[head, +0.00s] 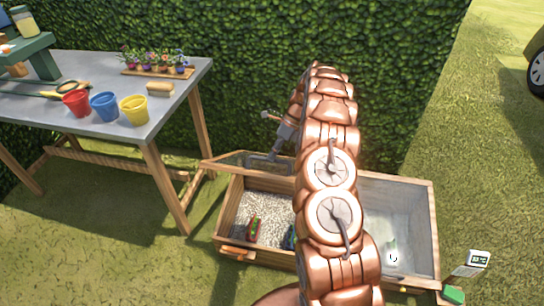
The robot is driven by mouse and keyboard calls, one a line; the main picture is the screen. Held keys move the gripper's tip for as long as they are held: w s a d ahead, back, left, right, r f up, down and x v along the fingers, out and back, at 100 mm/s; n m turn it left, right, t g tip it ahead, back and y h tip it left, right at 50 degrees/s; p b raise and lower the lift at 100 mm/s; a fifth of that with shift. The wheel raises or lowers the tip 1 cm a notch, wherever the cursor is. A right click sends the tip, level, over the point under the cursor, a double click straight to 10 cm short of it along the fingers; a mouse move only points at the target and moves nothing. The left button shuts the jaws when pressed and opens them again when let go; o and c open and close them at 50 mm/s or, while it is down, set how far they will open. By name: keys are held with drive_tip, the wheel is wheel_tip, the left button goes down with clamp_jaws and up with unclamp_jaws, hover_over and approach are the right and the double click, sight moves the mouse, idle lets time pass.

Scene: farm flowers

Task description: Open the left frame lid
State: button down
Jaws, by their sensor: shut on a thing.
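The wooden planting frame (433,225) stands on the grass, with a left and a right compartment. The left frame lid (240,160), a glazed panel with a wooden rim, is raised at the back left of the box. The left compartment's gravel bed (262,209) shows uncovered below it. My gripper (275,155) is at the lid's raised part, shut on it; the exact contact is small and partly hidden. My copper arm hides the middle of the box and part of the lid's right side.
A grey-topped table (60,110) stands left, with red (76,103), blue (105,106) and yellow (134,109) buckets and potted flowers (158,65). A hedge (240,40) closes the back. A small sign (473,264) stands front right. Grass at right is open.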

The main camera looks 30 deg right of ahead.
drive_tip(key=shift+w+d+f, duration=0.2)
drive_tip(key=shift+w+d, duration=0.05)
drive_tip(key=shift+w, duration=0.05)
drive_tip(key=c, duration=1.6)
unclamp_jaws()
drive_tip(key=o, duration=0.4)
drive_tip(key=shift+w+d+f, duration=0.1)
drive_tip(key=shift+w+f, duration=0.25)
drive_tip(key=shift+f, duration=0.1)
drive_tip(key=shift+o, duration=0.3)
drive_tip(key=shift+s+r, duration=0.25)
drive_tip(key=shift+r, duration=0.1)
drive_tip(key=v, duration=0.7)
drive_tip(key=shift+r, duration=0.25)
